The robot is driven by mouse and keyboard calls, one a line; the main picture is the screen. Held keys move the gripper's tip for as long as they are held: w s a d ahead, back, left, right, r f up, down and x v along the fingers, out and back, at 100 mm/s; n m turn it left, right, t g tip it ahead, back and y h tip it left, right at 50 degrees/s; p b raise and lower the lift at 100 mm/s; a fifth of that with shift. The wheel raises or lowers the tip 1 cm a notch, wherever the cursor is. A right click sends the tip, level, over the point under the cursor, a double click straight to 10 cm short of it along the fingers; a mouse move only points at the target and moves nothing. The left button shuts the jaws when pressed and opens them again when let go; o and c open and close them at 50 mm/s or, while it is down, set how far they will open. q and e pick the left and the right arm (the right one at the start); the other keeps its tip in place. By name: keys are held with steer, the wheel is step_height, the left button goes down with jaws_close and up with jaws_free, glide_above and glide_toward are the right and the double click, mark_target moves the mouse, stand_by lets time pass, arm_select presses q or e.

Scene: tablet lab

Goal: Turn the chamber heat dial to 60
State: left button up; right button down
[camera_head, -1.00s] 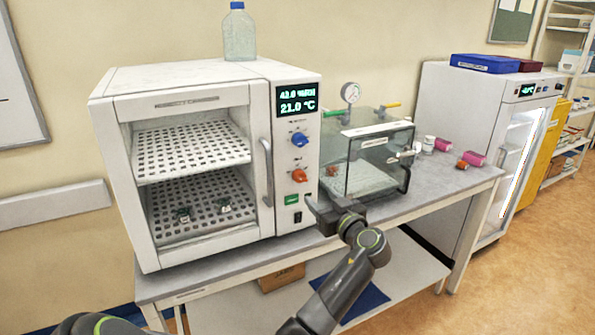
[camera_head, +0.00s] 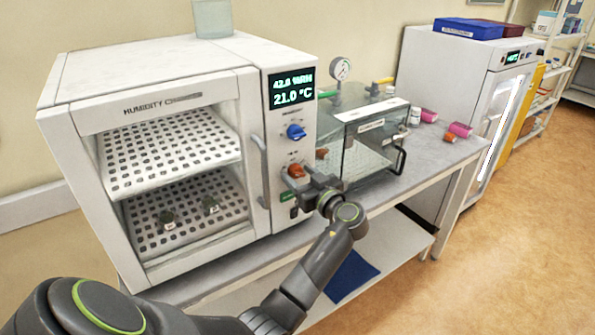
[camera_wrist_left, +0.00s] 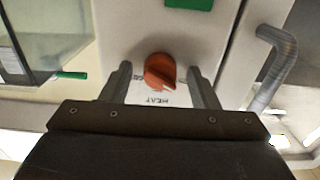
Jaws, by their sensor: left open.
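The chamber heat dial (camera_head: 296,171) is an orange knob low on the white chamber's front panel. My left gripper (camera_head: 303,181) is open at the dial. In the wrist view its two fingers (camera_wrist_left: 161,74) stand on either side of the dial with gaps; I cannot tell how deep they reach around it. The chamber display (camera_head: 292,88) reads 21.0 °C. My right gripper is out of view.
The chamber door handle (camera_head: 262,170) is left of the panel. A clear vacuum box (camera_head: 365,150) stands close on the right.

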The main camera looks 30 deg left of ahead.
arm_select(q)
steer(key=shift+d, duration=0.15)
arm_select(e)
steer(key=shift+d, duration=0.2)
arm_select(q)
steer(key=shift+c, duration=0.8)
steer(key=c, duration=0.8)
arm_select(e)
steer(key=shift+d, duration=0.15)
